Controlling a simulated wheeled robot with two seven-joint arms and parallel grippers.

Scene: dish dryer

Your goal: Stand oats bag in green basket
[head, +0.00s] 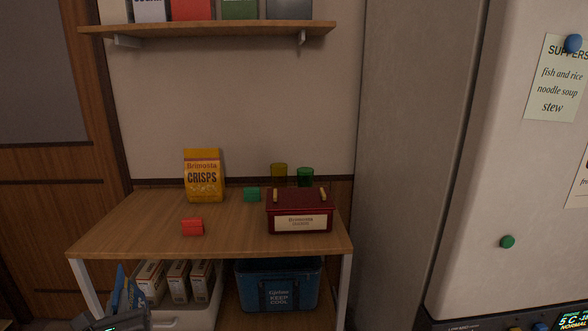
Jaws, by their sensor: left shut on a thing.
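My left gripper (118,314) is at the bottom left edge of the head view, partly cut off. It is shut on a blue bag (127,291) with a pale edge, which stands up tilted in front of the lower shelf. I cannot read its label, so I cannot tell for sure that it is the oats bag. I see no green basket in this view. My right gripper is not in view.
A wooden table (150,238) bears a yellow crisps bag (203,178), a red block (192,227), a green block (251,194), two glasses and a dark red box (299,204). Below are a pale bin (190,316) with boxes and a blue cooler (277,290). A fridge (455,150) stands right.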

